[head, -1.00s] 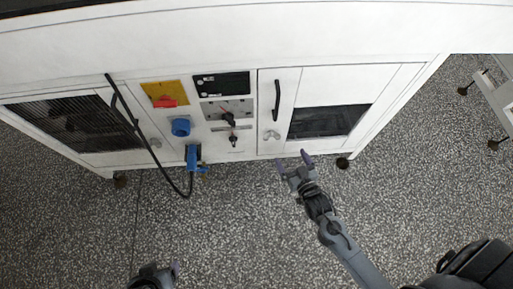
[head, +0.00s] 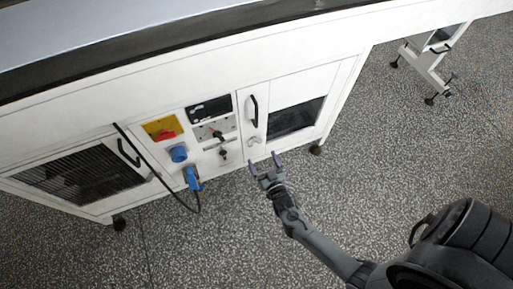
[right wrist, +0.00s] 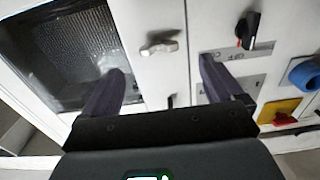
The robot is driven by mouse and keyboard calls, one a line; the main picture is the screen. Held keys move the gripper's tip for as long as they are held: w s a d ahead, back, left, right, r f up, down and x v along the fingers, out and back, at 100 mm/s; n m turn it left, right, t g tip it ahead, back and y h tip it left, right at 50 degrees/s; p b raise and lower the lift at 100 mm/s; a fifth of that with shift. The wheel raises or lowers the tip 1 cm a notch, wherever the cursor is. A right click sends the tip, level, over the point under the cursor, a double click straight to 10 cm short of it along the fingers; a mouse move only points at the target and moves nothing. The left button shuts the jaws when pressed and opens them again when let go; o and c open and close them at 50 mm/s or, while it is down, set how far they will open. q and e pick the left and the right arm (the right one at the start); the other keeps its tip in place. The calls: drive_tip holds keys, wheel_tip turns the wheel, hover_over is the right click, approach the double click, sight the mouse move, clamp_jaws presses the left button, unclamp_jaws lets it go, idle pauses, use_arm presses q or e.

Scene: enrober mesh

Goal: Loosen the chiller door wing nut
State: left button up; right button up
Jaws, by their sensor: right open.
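The pale metal wing nut (head: 254,140) sits low on the white door (head: 251,87) with the dark window, below its black handle (head: 254,110). In the right wrist view the wing nut (right wrist: 158,48) lies ahead of the fingertips, between their lines and free of them. My right gripper (head: 265,163) is open and empty, just in front of the door's lower edge in the head view. Its two dark fingers (right wrist: 163,70) stand apart in the right wrist view. I cannot tell the exact distance to the nut. My left gripper is not in view.
Left of the door is a panel with a yellow-red switch (head: 162,130), a black knob (head: 217,134), a blue socket (head: 178,153) and a blue plug (head: 193,178) with a hanging black cable. A grille door (head: 80,174) is further left. The speckled floor in front is clear.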

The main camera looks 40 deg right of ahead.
sight(256, 144)
use_arm(q)
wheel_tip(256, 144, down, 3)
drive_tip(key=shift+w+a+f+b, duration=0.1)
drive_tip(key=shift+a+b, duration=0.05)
drive_tip(key=shift+b, duration=1.1)
use_arm(e)
drive_tip(key=x, duration=0.7)
drive_tip(key=shift+w+d, duration=0.1)
drive_tip(key=shift+r, duration=0.1)
drive_tip(key=c, duration=1)
